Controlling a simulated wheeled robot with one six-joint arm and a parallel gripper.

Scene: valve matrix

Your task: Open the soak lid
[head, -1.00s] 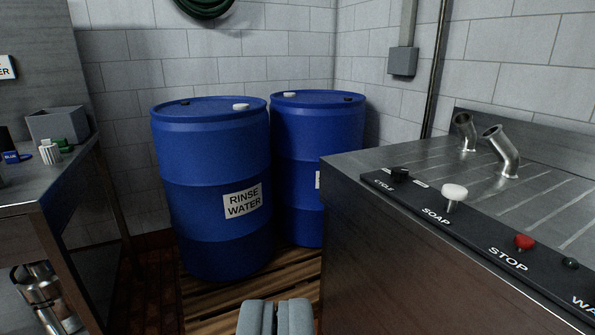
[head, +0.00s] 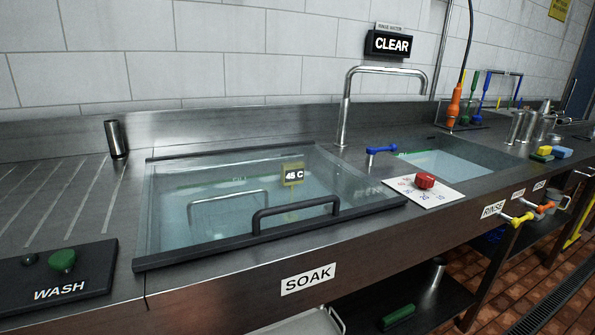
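The soak lid (head: 215,240) is a clear glass panel with a dark frame, lying shut over the soak basin in the left middle of the head view. A dark bar handle (head: 296,208) stands up along its front edge. Water and a yellow "45 C" tag (head: 293,174) show through the glass. A "SOAK" label (head: 308,280) is on the counter front below the lid. My gripper is not in the current view, so I cannot see its fingers.
A red knob (head: 425,181) on a white dial plate sits right of the lid. A tall faucet (head: 345,110) and a blue lever (head: 381,150) stand behind. The wash panel (head: 60,275) is at left. The rinse basin (head: 450,160) lies right.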

